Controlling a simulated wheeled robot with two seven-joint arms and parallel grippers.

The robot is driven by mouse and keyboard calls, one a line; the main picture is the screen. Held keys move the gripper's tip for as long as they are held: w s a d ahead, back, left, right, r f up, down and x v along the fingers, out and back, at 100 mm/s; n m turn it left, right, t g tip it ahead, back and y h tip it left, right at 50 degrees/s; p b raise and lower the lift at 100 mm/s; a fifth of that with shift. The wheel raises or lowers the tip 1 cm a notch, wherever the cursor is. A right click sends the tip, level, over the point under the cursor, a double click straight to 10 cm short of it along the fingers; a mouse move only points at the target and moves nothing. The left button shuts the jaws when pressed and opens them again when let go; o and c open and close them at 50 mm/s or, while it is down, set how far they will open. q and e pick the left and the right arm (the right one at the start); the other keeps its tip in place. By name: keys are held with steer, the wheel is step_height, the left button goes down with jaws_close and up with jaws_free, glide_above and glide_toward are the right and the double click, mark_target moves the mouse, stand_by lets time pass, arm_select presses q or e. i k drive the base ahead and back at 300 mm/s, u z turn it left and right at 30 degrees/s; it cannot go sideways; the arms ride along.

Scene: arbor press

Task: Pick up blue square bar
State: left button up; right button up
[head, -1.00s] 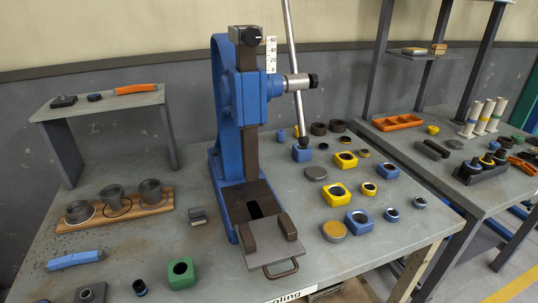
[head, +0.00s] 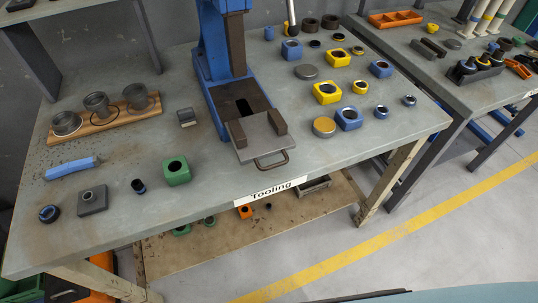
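The blue square bar (head: 72,168) lies flat on the left part of the grey table, in front of the wooden board with grey cups. Its long side runs roughly left to right, tilted slightly up toward the right. Nothing touches it. Neither of my grippers shows in the head view.
The table (head: 250,183) has the blue arbor press (head: 213,60) in the middle. The wooden board (head: 125,115) holds 3 grey cups behind the bar.

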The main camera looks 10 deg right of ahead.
mark_target(62, 170)
steer(key=u, duration=3.25)
steer(key=i, duration=0.9)
steer(key=z, duration=2.75)
